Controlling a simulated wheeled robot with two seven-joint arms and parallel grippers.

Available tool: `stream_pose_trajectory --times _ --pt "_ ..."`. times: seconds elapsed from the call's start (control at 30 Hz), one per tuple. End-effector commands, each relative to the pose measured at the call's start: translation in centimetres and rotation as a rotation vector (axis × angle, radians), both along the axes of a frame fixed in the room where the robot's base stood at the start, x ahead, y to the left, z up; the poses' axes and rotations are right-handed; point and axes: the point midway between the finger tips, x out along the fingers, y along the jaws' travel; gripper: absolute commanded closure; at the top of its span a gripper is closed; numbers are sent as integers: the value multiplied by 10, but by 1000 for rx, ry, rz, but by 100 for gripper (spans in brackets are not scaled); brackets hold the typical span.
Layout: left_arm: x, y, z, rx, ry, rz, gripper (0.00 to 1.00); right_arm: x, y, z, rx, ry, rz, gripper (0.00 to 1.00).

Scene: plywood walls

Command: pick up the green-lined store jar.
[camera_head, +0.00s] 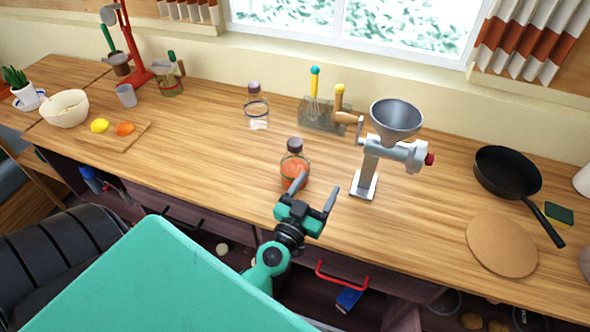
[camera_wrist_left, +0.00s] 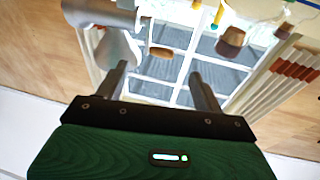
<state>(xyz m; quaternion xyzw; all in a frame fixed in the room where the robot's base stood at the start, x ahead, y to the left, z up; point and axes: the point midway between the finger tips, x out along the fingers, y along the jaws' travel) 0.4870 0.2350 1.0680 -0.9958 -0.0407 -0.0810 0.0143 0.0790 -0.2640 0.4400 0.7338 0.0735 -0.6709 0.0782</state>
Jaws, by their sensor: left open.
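The green-lined store jar (camera_head: 295,170) stands upright on the wooden counter in the head view, with a dark lid, orange-red contents and a thin green line. My left gripper (camera_head: 316,190) is open just in front of the jar and a little to its right. One finger overlaps the jar's lower edge in the picture; I cannot tell whether it touches. In the left wrist view the open jaws (camera_wrist_left: 160,80) have nothing between them up close. A brown jar lid (camera_wrist_left: 230,42) shows upside down beyond the right finger. My right gripper is not in view.
A metal grinder (camera_head: 378,160) stands close to the jar's right. A blue-lined jar (camera_head: 257,108) and a utensil block (camera_head: 322,117) stand behind. A pan (camera_head: 507,172) and a cork mat (camera_head: 502,244) lie at right. The counter left of the jar is clear.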

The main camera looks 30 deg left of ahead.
Motion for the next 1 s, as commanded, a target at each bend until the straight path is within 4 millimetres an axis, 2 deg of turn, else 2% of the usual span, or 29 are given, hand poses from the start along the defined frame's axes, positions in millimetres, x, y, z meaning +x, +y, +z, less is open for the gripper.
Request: stream_pose_trajectory --times 0.03,0.1,0.23,0.43,0.8,1.0 --pt "2 16 -1 -18 6 88 31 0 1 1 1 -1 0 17" --pt "2 35 -9 -35 34 196 31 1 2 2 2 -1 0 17" --pt "-1 58 -23 -57 99 332 31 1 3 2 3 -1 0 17" --pt "2 73 -34 -67 152 403 31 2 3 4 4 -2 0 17" --pt "58 101 -33 -67 151 402 31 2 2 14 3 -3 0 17" --pt "71 109 -34 -66 152 402 31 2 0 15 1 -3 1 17"
